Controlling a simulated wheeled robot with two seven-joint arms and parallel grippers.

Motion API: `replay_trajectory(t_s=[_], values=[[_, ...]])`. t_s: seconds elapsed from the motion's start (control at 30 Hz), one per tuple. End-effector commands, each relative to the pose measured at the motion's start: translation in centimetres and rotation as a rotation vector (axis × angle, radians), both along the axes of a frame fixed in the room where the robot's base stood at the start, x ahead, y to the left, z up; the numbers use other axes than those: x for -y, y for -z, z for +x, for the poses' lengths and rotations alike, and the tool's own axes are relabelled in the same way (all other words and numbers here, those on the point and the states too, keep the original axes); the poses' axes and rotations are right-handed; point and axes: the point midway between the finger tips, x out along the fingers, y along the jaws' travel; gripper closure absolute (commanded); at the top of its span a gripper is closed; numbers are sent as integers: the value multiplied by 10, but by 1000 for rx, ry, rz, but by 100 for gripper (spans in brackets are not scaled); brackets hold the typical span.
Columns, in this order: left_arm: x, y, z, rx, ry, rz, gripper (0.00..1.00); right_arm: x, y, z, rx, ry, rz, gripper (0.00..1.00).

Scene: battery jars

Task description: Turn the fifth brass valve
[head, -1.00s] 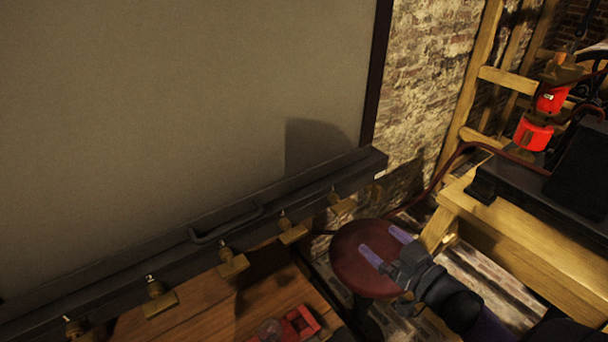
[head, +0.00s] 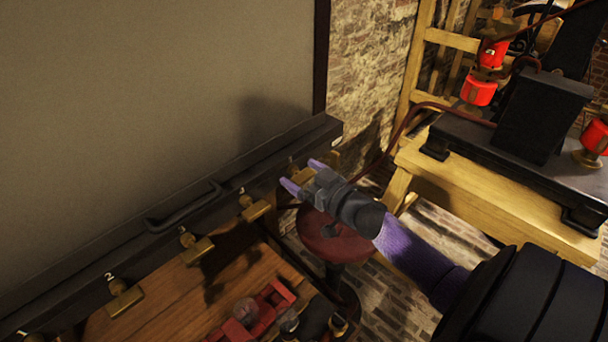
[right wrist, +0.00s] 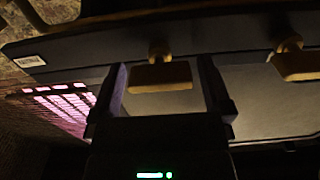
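A row of brass valves sits along a dark rail under a large grey panel. The fifth brass valve (head: 299,181), at the rail's right end, is partly hidden by my right gripper (head: 304,176). That gripper is open, one purple finger on each side of the valve in the head view. In the right wrist view the valve's flat brass handle (right wrist: 160,77) shows between the two spread fingers; I cannot tell whether they touch it. The fourth valve (head: 255,208) is just left in the head view and shows at the right in the wrist view (right wrist: 298,65). My left gripper is out of view.
The third valve (head: 197,249) and second valve (head: 126,299) follow to the left. A round red stool (head: 340,245) stands below my right gripper. A wooden bench (head: 480,195) with dark equipment is at the right. A black handle (head: 185,209) lies on the rail.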

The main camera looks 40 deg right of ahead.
Motion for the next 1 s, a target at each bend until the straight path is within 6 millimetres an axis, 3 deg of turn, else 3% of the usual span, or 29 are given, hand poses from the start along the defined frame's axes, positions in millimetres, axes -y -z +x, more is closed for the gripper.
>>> replay_trajectory(t_s=[0.03, 0.3, 0.4, 0.73, 1.0], values=[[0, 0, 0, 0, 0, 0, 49, 0, 0, 0, 0, 0, 0, 8], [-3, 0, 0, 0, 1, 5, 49, 0, 0, 0, 0, 0, 0, 66], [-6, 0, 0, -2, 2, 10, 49, 0, 0, 0, 0, 0, 0, 82], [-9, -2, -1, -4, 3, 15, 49, 0, 0, 0, 6, 1, -68, 82], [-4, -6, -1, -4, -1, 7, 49, -1, 0, -1, 23, 1, -273, 82]])
